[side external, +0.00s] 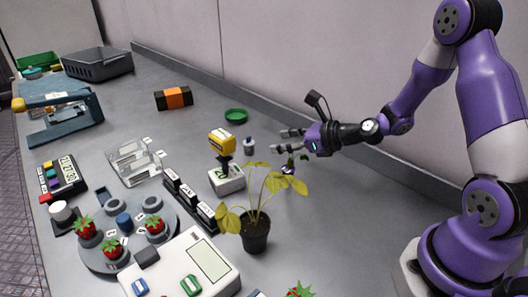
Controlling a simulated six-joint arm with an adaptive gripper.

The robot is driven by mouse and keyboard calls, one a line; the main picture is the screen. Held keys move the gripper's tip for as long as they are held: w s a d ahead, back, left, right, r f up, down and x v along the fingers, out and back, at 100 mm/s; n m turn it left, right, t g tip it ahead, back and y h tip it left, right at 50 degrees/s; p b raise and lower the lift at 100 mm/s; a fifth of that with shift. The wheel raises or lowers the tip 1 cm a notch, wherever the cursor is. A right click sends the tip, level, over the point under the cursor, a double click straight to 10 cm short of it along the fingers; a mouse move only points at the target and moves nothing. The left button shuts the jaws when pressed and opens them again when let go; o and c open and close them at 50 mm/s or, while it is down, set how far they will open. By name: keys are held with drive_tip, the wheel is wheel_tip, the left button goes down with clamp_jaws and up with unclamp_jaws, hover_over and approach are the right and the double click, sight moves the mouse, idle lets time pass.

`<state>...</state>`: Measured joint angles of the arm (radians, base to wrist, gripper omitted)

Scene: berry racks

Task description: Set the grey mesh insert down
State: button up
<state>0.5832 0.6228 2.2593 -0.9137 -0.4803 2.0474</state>
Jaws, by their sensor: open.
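My gripper (284,141) is open, its two fingers pointing left above the table near the back wall. No mesh insert shows between the fingers. I cannot clearly pick out a grey mesh insert. A dark grey open crate (97,66) stands at the far left back, well away from my gripper; whether it is meshed is too small to tell. A small dark item with green and purple parts (289,167) is just below my gripper; I cannot tell if they touch.
A potted plant (255,236) stands in front of my gripper. A yellow-and-black device on a white base (226,178) and a small grey bottle (249,147) are to its left. A round grey tray (97,262) holds strawberries. Open table lies around the orange-black box (174,98).

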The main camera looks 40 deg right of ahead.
drive_tip(key=s+a+r+n+g, duration=0.5)
drive_tip(key=s+a+r+n, duration=0.15)
drive_tip(key=n, duration=1.25)
drive_tip(key=s+d+r+n+g+h, duration=0.2)
drive_tip(key=s+r+n, duration=0.3)
drive_tip(key=s+n, duration=0.7)
drive_tip(key=shift+s+h, duration=0.2)
drive_tip(key=shift+h, duration=0.7)
